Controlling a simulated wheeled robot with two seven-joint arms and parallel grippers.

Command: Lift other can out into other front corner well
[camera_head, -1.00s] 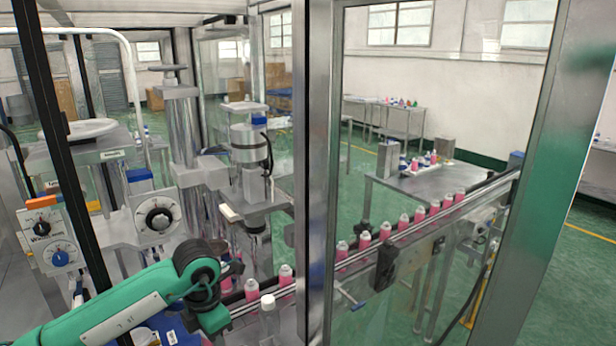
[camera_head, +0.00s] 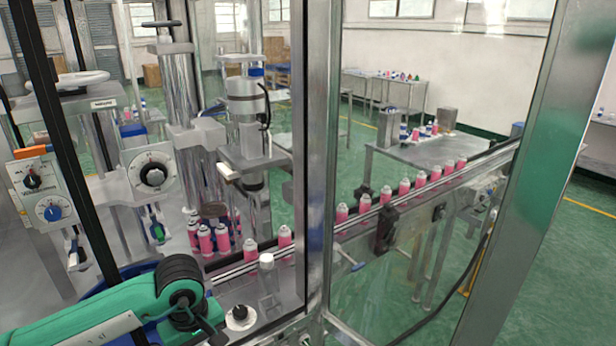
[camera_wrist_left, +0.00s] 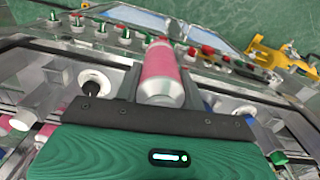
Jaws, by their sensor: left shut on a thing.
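My left gripper (camera_wrist_left: 160,88) is shut on a pink can (camera_wrist_left: 160,72) with a pale metal end, held between its two fingers in the left wrist view. In the head view my green left arm reaches in from the lower left, and its gripper and the held can are hidden or out of frame. Several other pink cans (camera_head: 222,238) stand in a cluster beside the conveyor, partly behind machine parts. No corner well can be made out clearly in either view. My right gripper is not in view.
A conveyor (camera_head: 405,208) carries a row of pink cans to the right, behind a glass panel and metal post (camera_head: 316,150). A control box (camera_head: 153,173) stands left.

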